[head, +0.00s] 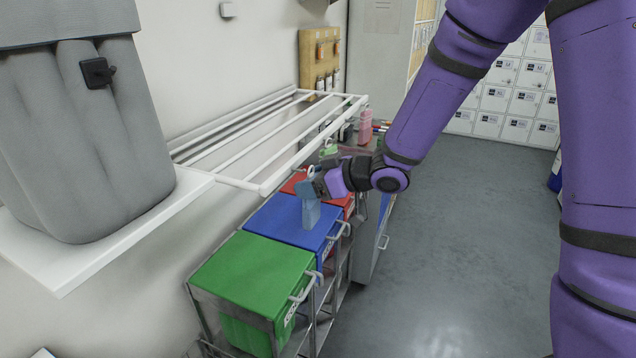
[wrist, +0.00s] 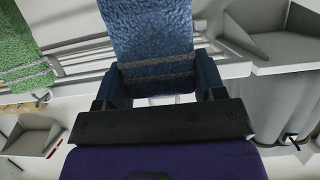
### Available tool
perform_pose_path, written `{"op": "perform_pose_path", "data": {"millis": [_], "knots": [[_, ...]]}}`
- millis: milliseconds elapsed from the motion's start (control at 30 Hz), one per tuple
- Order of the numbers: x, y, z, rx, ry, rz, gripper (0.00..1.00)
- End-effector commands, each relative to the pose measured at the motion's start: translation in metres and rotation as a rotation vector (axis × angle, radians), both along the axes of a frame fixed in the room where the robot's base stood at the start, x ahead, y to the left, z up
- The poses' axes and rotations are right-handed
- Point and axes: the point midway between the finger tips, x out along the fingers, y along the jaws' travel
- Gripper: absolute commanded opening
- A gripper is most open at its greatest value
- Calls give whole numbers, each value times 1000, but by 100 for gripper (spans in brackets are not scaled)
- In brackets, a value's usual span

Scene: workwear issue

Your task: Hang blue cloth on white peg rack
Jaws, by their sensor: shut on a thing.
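The blue cloth (head: 311,214) hangs down from my gripper (head: 313,186) in the head view, above the blue bin. In the wrist view the blue cloth (wrist: 152,35) lies between the two fingers of my gripper (wrist: 158,78), which are shut on it. The white rack (head: 262,187) of long bars juts from the wall; my gripper is at its right, outer side, and I cannot tell whether the cloth touches it. White bars (wrist: 85,52) also show behind the cloth in the wrist view. I see no separate pegs clearly.
Green (head: 252,268), blue (head: 290,222) and red (head: 300,183) bins stand in a metal frame below the rack. A large grey container (head: 85,140) sits on a white shelf (head: 95,235) at left. A green cloth (wrist: 20,48) shows in the wrist view. Floor at right is clear.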

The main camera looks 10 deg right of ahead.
Motion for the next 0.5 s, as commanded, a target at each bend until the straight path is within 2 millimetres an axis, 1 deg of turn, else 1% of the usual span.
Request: {"op": "perform_pose_path", "data": {"millis": [500], "knots": [[14,21,-4,1,1,0,45]]}}
